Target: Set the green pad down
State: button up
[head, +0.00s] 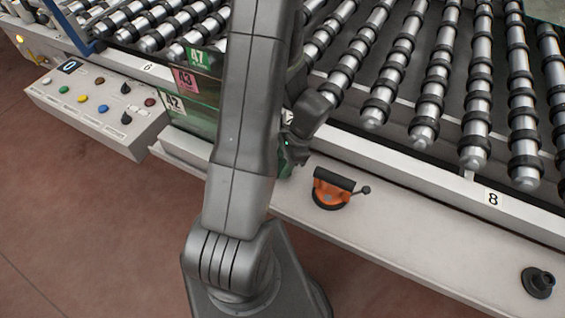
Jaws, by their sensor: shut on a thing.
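My gripper (292,148) is at the front ledge of the conveyor, mostly hidden behind my own arm. It is shut on a small green thing, which looks like the green pad (284,164). Only a sliver of the pad shows, low beside the arm. I cannot tell whether it touches the ledge (398,236).
An orange suction cup (328,194) with a black handle sits on the ledge just right of my gripper. A black knob-like piece (538,282) is at the far right. Labelled green glass panes (192,124) and a button box (98,106) are left. Rollers (430,100) lie behind.

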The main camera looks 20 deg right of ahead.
jog(key=shift+f, duration=0.2)
jog(key=shift+f, duration=0.15)
jog(key=o, duration=0.7)
jog(key=shift+c, duration=0.2)
jog(key=b+v, duration=0.1)
jog(key=v, duration=1.1)
jog(key=shift+r, duration=0.3)
